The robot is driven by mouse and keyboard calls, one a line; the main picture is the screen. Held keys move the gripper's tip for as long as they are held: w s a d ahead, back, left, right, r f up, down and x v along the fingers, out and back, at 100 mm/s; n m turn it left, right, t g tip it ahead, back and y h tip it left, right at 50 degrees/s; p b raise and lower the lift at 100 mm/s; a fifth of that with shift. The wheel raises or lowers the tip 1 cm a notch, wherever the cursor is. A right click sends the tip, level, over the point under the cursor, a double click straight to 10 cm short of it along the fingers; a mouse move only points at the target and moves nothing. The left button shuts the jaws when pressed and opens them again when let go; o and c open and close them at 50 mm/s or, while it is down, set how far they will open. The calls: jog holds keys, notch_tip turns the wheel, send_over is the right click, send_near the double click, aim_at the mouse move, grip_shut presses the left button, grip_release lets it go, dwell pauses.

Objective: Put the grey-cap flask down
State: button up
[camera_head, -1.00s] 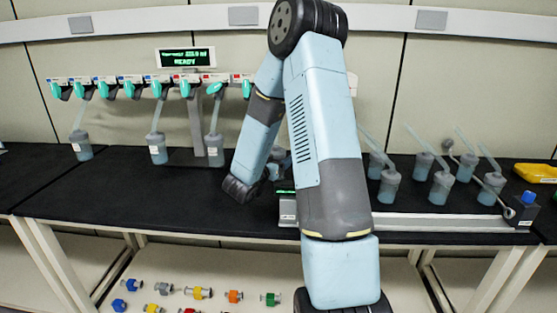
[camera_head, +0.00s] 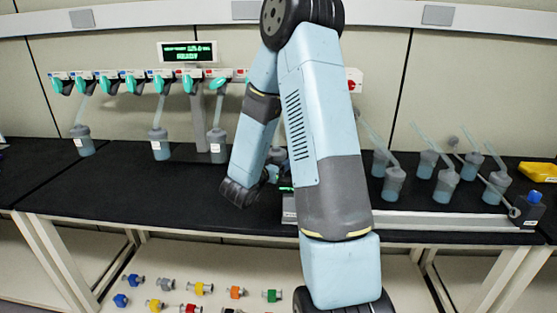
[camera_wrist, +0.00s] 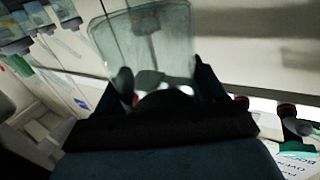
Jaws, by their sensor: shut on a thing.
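In the wrist view my gripper (camera_wrist: 166,78) has its two dark fingers on either side of a clear, pale flask (camera_wrist: 168,45), shut on it. A darker grey part shows through or behind the glass; I cannot tell whether it is the cap. In the head view my arm's dark wrist joint is low over the black bench, left of the big upper link. The gripper's fingers are mostly hidden there. A small bluish-grey shape shows between my arm links, too covered to identify. I cannot tell whether the held flask touches the bench.
Three grey-topped flasks hang at the manifold ports: left (camera_head: 83,146), middle (camera_head: 160,150) and right (camera_head: 217,151). Several similar flasks (camera_head: 445,185) stand at the right, behind a long pale rail (camera_head: 430,222). A yellow tray (camera_head: 538,172) is far right. The black bench (camera_head: 110,195) is bare in front left.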

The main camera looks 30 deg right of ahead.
jog(key=shift+s+f, duration=0.2)
jog(key=shift+s, duration=0.35)
jog(key=shift+s+d+r, duration=0.1)
jog(key=shift+s, duration=0.05)
jog(key=shift+d+r, duration=0.1)
jog(key=shift+d, duration=0.05)
jog(key=shift+w+d+r, duration=0.2)
jog(key=shift+w+d, duration=0.1)
jog(key=shift+w+d+r, duration=0.15)
jog(key=shift+w+d, duration=0.5)
jog(key=shift+d, duration=0.1)
jog(key=shift+w+f, duration=0.25)
jog(key=shift+w, duration=0.45)
